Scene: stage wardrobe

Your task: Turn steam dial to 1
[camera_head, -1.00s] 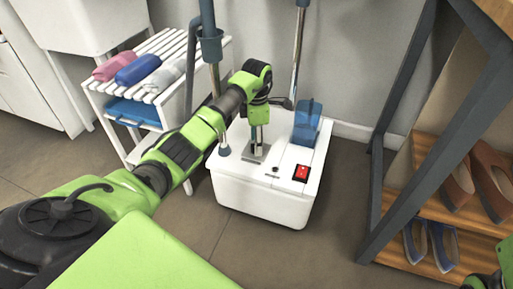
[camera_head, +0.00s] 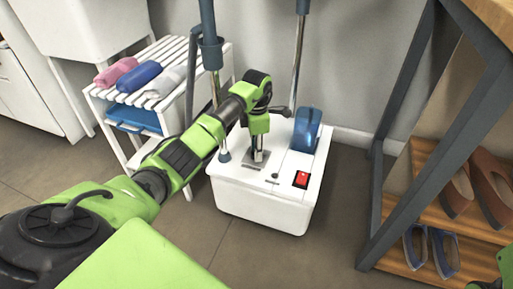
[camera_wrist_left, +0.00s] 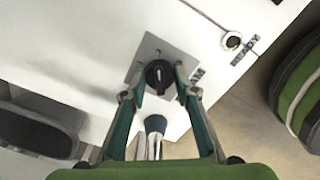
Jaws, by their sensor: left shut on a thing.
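The steam dial (camera_wrist_left: 158,75) is a round black knob with a light pointer line, set on a grey square plate on top of the white steamer (camera_head: 262,208). My left gripper (camera_head: 259,159) points down over that plate in the head view. In the left wrist view its two fingers (camera_wrist_left: 160,76) stand on either side of the dial and are shut on it. The pointer line looks roughly along the finger direction. A label beside the plate is partly hidden by a finger, and I cannot read any numbers. My right gripper does not show.
A red switch (camera_head: 301,179) and a blue tank (camera_head: 306,130) are on the steamer. Poles and a hose rise behind it. A white slatted shelf (camera_head: 100,98) with rolled towels stands left. A shoe rack (camera_head: 402,208) stands right. The floor in front is clear.

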